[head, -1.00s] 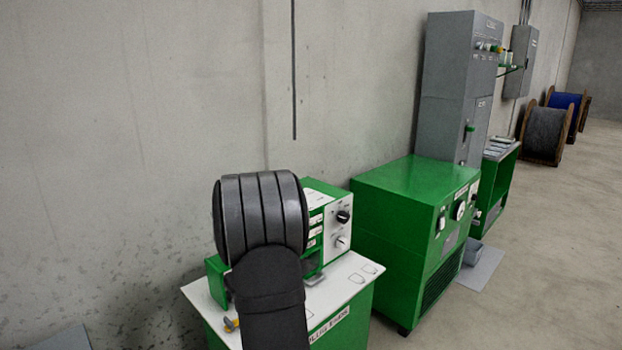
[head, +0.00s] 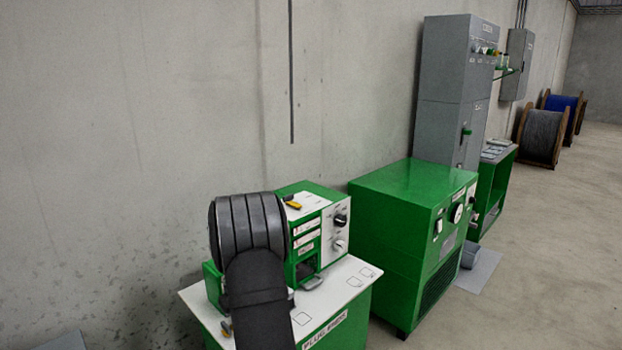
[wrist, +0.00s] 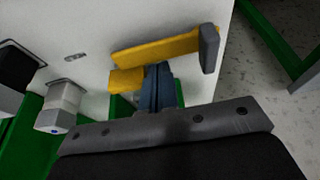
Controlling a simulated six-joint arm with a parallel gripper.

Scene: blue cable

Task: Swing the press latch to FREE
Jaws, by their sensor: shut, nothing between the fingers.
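The press latch, a yellow bar (wrist: 160,46) with a dark grey end piece (wrist: 209,48), crosses the upper middle of the wrist view. A shorter yellow block (wrist: 127,80) sits just below its left part. My gripper (wrist: 157,70) is shut and empty, with its blue-grey fingertips right at the lower edge of the bar; I cannot tell whether they touch it. In the head view my arm hides the gripper. No FREE mark is readable.
The white-topped bench (head: 345,285) carries a green machine (head: 310,228) with knobs and a yellow-and-dark item (head: 293,205) on top. A larger green cabinet (head: 405,230) stands to the right. A grey hexagonal part (wrist: 60,105) is left of the fingers. Open floor lies at right.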

